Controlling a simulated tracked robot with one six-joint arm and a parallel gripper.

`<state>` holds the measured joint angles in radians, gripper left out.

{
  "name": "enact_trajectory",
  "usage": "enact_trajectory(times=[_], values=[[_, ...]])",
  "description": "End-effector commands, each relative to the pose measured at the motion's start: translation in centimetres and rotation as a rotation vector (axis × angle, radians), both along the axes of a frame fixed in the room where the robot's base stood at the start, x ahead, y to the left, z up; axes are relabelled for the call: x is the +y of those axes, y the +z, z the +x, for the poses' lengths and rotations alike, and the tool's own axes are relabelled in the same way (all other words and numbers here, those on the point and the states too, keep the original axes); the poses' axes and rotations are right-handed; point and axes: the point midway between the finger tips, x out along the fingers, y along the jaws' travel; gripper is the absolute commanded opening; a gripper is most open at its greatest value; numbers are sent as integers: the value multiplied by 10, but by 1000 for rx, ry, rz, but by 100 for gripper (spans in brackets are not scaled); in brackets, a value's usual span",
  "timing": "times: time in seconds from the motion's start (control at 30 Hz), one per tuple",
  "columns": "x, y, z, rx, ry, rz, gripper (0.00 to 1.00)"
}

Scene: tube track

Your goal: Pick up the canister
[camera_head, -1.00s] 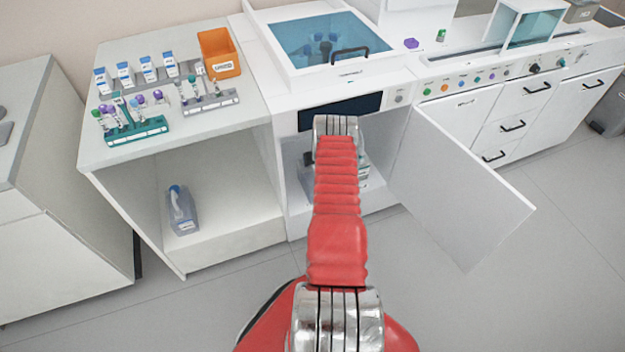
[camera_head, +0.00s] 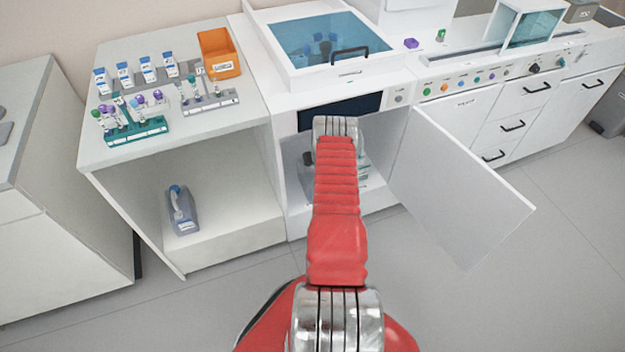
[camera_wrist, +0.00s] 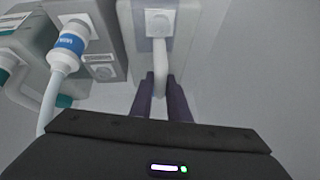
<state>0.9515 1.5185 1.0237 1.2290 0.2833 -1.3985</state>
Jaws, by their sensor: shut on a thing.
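In the wrist view, my gripper (camera_wrist: 162,98) has its two dark fingers closed around the pale upright handle of a grey canister (camera_wrist: 134,40). This canister has a white cap (camera_wrist: 160,22) on top. In the head view, my red arm reaches into the open cabinet (camera_head: 296,190) under the analyzer. The arm hides my gripper and most of the canister there. I cannot tell whether the canister is lifted off the cabinet floor.
Left of the held canister, the wrist view shows another container with a blue-banded cap (camera_wrist: 70,42) and hose. The cabinet door (camera_head: 455,190) stands open to the right. A separate bottle (camera_head: 183,212) sits in the left open shelf. Tube racks (camera_head: 135,132) stand on the counter.

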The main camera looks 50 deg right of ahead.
Motion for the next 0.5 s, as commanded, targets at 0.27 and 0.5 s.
enact_trajectory(times=[0.27,0.5], values=[[0,0,0,0,-1,0,0],[0,0,0,1,-1,1,0]])
